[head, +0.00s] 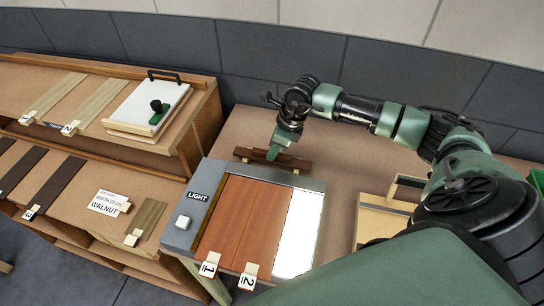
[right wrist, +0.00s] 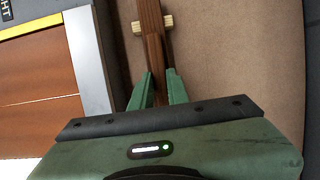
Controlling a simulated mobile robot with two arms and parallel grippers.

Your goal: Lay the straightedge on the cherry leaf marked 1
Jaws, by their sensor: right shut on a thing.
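The straightedge, a long dark brown wooden bar (head: 299,163), lies behind the light table. My right gripper (head: 275,153) is shut on its middle. In the right wrist view the bar (right wrist: 151,18) runs away from between the green fingers (right wrist: 155,92), across a small pale wooden block (right wrist: 138,27). I cannot tell whether it is still resting on that block. The cherry leaf marked 1 (head: 218,222) lies on the light table, left of the cherry leaf marked 2 (head: 257,228), their edges close together. My left gripper is not in view.
The light table (head: 279,177) has a switch (head: 183,222) at left and a bright bare area (head: 302,230) at right. Wooden frame pieces (head: 378,220) stand further right. Shelves with veneer strips (head: 102,101), a white board (head: 135,108) and a walnut sign (head: 108,203) are at left.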

